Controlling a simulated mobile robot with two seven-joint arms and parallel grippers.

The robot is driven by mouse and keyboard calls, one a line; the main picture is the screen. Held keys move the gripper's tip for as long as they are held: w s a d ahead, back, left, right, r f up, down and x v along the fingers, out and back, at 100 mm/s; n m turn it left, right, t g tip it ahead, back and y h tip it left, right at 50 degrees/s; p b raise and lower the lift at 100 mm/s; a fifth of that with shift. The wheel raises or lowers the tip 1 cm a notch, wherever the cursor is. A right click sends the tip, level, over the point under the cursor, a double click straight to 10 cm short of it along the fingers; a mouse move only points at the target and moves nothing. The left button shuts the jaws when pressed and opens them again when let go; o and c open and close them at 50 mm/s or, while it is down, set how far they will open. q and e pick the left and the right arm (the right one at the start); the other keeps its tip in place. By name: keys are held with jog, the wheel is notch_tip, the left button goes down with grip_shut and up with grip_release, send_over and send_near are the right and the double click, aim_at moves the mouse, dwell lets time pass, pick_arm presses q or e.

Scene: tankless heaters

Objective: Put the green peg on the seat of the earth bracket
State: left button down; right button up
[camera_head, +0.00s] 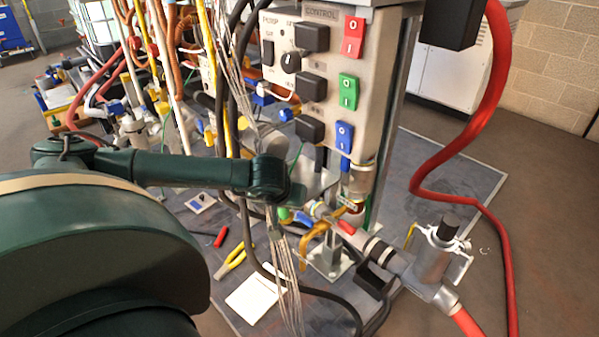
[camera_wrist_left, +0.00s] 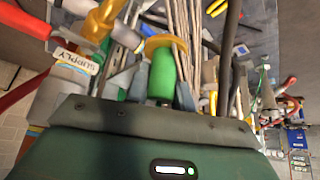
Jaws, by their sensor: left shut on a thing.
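The green peg (camera_wrist_left: 161,72) is held between the two grey fingers of my left gripper (camera_wrist_left: 163,85) in the left wrist view. In the head view a small bit of green (camera_head: 283,213) shows below the end of my left arm, and the gripper there is mostly hidden by the arm and cables. A brass-coloured curved piece (camera_wrist_left: 158,43) appears just beyond the peg's far end; it may be part of the earth bracket. I cannot tell whether the peg touches it. The bracket's seat is not clearly visible.
Hanging cables (camera_head: 287,285) pass close by the gripper. The control panel (camera_head: 318,75) stands above and behind it. Yellow-handled pliers (camera_head: 234,259) and a white sheet (camera_head: 254,297) lie on the mat below.

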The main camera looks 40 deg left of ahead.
pick_arm(q)
jog(key=w+a+b, duration=0.1)
jog(key=w+a, duration=0.1)
jog(key=w, duration=0.1)
jog(key=w+a, duration=0.1)
jog(key=w, duration=0.2)
jog(key=w+a+b, duration=0.1)
jog(key=w+a, duration=0.1)
jog(key=w, duration=0.2)
jog(key=shift+a+b, duration=0.35)
jog(key=shift+w+a, duration=0.3)
jog(key=shift+w, duration=0.2)
jog(key=shift+w+a+b, duration=0.3)
jog(key=shift+w+b, duration=0.05)
jog(key=shift+w, duration=0.25)
jog(key=shift+w+a+b, duration=0.3)
jog(key=shift+w+b, duration=0.05)
jog(key=shift+w, duration=0.2)
jog(key=shift+a+f+b, duration=0.1)
jog(key=shift+f+b, duration=0.3)
jog(key=shift+f, duration=0.35)
pick_arm(e)
jog(key=r+n+t+y, duration=0.1)
jog(key=r+y, duration=0.1)
jog(key=w+r+n+y, duration=0.1)
jog(key=r+n+y, duration=0.1)
jog(key=shift+d+r+t, duration=0.15)
jog(key=shift+r+t, duration=0.2)
jog(key=shift+t, duration=0.05)
